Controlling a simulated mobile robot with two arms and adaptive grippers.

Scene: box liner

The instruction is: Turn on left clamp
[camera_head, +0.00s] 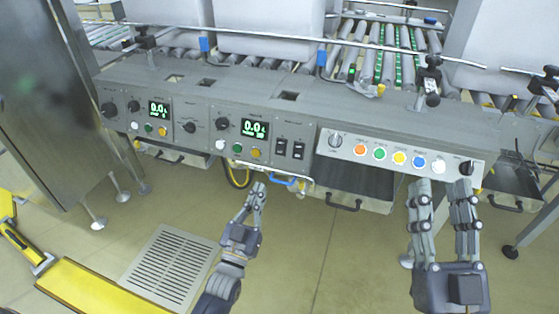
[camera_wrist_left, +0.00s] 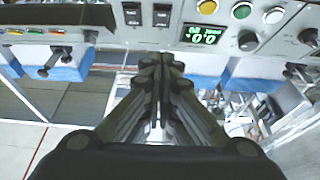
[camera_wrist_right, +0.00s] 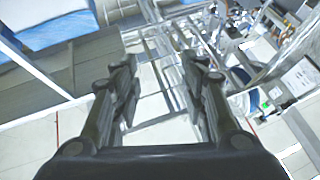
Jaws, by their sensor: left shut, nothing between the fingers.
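The grey control console (camera_head: 320,105) carries two black rocker switches (camera_head: 290,149) right of the right-hand green display (camera_head: 255,127). Their labels are too small to read, so I cannot tell which is the left clamp. The switches also show at the top of the left wrist view (camera_wrist_left: 147,14). My left gripper (camera_head: 260,188) is shut and empty, below and a little left of the switches, apart from the panel. My right gripper (camera_head: 440,185) is open and empty, just below the right-hand button panel (camera_head: 400,155).
Several coloured buttons and black knobs line the console front. A roller conveyor (camera_head: 390,65) runs behind. A steel cabinet (camera_head: 40,100) stands left. The floor in front is mostly open.

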